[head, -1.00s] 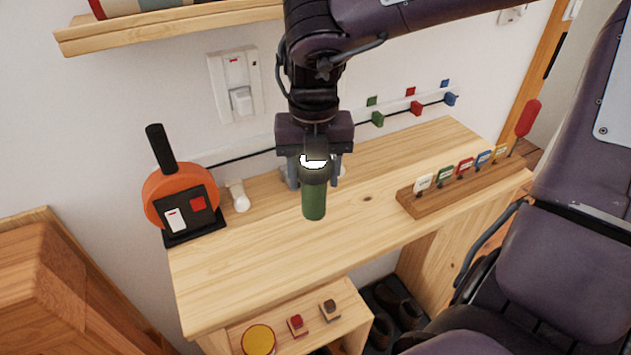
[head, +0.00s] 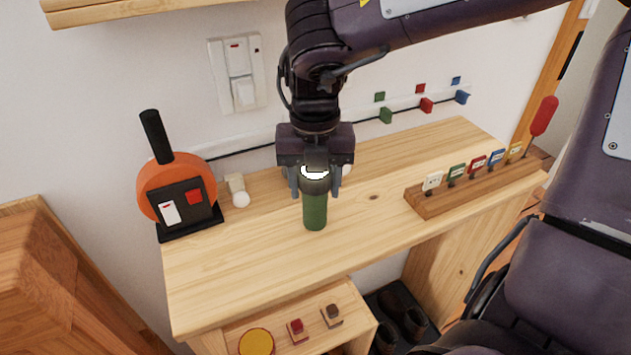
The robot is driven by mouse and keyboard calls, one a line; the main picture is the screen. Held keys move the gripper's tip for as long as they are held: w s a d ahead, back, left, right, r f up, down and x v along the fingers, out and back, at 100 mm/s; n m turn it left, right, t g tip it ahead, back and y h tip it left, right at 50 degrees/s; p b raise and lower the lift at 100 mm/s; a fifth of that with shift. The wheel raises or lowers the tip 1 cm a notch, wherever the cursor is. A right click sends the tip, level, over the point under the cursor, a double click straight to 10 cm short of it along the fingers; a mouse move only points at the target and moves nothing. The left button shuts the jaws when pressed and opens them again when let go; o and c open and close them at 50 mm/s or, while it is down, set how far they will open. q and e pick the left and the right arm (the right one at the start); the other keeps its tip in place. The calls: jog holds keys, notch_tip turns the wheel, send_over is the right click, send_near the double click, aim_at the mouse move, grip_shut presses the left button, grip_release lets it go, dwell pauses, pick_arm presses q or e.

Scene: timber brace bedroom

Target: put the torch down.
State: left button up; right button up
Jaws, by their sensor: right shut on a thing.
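The torch (head: 315,211) has a green body and a darker head with a bright white patch at the top. It is upright over the middle of the wooden desk top (head: 250,270). My right gripper (head: 315,188) comes down from above with its fingers on both sides of the torch's head, shut on it. The torch's lower end is at or very close to the desk surface; I cannot tell whether it touches. My left gripper is not in view.
A wooden rack (head: 430,205) with coloured tags is at the right. A wall switch (head: 237,75) is behind. The desk in front of the torch is clear.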

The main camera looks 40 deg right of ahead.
jog(key=o, duration=1)
jog(key=shift+f, duration=0.1)
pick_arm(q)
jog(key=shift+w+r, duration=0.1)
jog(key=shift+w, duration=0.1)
pick_arm(e)
jog(key=shift+o, duration=0.2)
jog(key=shift+r, duration=0.25)
notch_tip(320, 180, up, 7)
jog(key=shift+f+p, duration=0.2)
jog(key=shift+p, duration=0.45)
jog(key=shift+r, duration=0.4)
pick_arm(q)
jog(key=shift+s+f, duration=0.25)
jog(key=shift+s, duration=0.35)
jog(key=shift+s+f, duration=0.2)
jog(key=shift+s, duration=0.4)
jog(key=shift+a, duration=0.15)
